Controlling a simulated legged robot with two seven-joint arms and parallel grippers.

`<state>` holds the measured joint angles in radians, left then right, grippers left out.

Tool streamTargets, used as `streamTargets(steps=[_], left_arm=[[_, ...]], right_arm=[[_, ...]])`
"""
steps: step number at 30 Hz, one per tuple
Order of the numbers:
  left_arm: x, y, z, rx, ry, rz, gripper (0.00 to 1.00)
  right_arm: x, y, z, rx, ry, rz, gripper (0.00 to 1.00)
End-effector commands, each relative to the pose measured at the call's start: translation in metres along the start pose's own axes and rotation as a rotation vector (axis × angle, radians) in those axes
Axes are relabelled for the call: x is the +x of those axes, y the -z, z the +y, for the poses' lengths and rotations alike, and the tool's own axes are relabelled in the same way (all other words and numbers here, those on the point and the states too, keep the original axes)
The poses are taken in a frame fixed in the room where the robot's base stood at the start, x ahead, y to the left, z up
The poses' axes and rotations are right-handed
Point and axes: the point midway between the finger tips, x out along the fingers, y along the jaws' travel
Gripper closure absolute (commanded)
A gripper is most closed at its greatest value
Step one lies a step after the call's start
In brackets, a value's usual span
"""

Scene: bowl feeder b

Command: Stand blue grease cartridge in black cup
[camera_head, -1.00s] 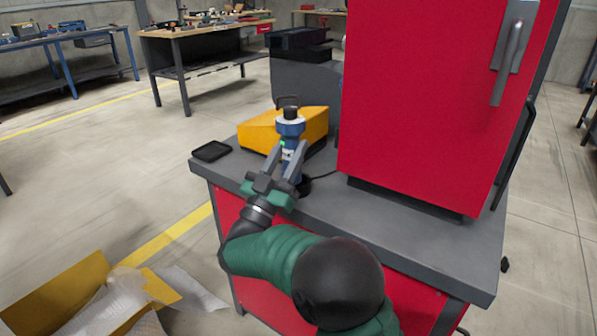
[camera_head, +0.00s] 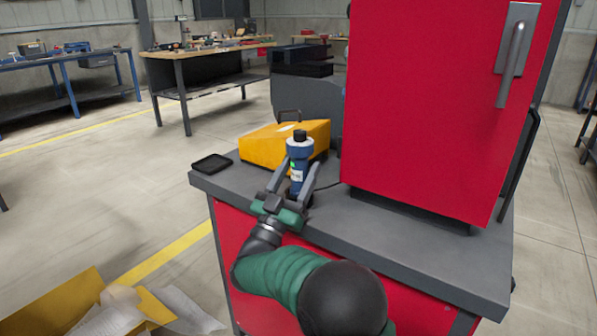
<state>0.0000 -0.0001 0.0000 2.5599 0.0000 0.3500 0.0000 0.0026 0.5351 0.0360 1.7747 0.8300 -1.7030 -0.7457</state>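The blue grease cartridge (camera_head: 299,152) has a black cap and a small white label with a green mark. It stands upright near the bench's left end, in front of the yellow case. My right gripper (camera_head: 300,168) reaches it from the front, with one finger on each side of its body. The fingers look spread and slightly apart from it, so the gripper appears open. A dark patch low behind the right finger may be the black cup, but the fingers hide the cartridge's foot, so I cannot tell whether it is in a cup. My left gripper is not in view.
The grey bench top (camera_head: 400,238) is clear at the front right. A tall red cabinet (camera_head: 430,100) stands on it. A yellow case (camera_head: 262,146) is behind the cartridge. A shallow black tray (camera_head: 211,163) lies at the left corner. An open carton (camera_head: 60,310) is on the floor.

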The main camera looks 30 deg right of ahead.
Motion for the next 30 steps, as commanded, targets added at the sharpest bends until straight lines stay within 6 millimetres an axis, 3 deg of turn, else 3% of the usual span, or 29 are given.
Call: streamTargets(steps=[9, 14, 22, 26, 30], left_arm=[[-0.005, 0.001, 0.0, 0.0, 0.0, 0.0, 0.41], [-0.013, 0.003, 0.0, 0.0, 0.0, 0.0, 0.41], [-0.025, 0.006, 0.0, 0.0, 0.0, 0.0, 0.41], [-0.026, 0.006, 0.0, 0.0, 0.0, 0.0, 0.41], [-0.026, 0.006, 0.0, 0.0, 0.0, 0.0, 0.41]], right_arm=[[0.002, 0.005, 0.0, 0.0, 0.001, 0.0, 0.44], [-0.029, 0.005, -0.002, -0.001, 0.006, -0.002, 0.44], [-0.098, 0.004, -0.002, -0.001, 0.005, -0.001, 0.44], [-0.115, 0.003, -0.001, -0.001, 0.003, 0.0, 0.44], [-0.119, 0.003, 0.0, 0.0, -0.001, 0.001, 0.44]])
